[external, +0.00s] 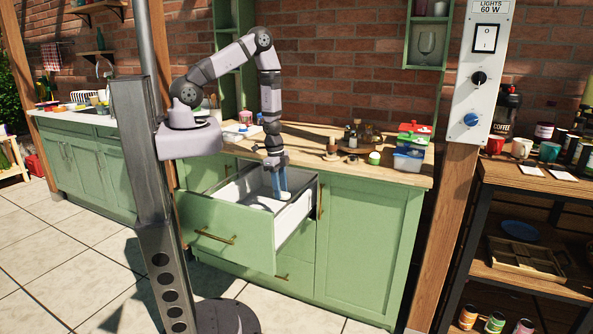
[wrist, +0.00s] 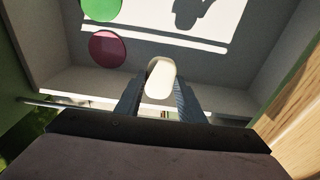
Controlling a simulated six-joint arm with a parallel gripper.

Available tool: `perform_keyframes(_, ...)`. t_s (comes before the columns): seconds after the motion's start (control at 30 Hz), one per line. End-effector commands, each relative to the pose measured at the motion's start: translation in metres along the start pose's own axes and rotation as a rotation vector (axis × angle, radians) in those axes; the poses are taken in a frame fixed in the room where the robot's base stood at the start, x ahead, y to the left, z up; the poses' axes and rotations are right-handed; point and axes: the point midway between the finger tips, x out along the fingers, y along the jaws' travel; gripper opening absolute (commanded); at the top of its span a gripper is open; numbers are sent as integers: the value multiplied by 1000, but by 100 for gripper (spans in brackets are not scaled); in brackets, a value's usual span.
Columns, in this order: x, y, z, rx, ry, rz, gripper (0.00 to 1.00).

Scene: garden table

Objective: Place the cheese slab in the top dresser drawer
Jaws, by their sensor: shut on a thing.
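The top drawer (external: 225,231) of the green dresser is pulled out, with its inside showing. My gripper (external: 280,182) points down into the drawer with its blue fingers below the rim. In the wrist view my gripper (wrist: 160,97) is shut on a pale cream, rounded slab, the cheese slab (wrist: 161,78), which sticks out past the fingertips. The slab is over the drawer floor (wrist: 150,60). I cannot tell whether it touches the floor. In the external view the slab is a small pale patch (external: 284,197) at the fingertips.
A green disc (wrist: 101,8) and a maroon disc (wrist: 108,48) lie in the drawer, left of the slab in the wrist view. The drawer walls stand close around my gripper. The wooden countertop (external: 312,140) behind holds a tray with jars and a blue box (external: 408,160).

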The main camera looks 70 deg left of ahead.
Motion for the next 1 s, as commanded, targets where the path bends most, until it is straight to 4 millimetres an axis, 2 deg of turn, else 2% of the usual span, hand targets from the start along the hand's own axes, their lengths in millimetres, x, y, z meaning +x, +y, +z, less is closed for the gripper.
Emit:
perform_keyframes(0.03,18,0,2,0,-1,1,13)
perform_keyframes(0.3,64,0,8,-1,0,1,13)
perform_keyframes(0.5,78,0,10,0,0,1,13)
perform_keyframes(0.73,80,0,10,0,0,1,13)
perform_keyframes(1.0,111,0,14,-1,0,1,13)
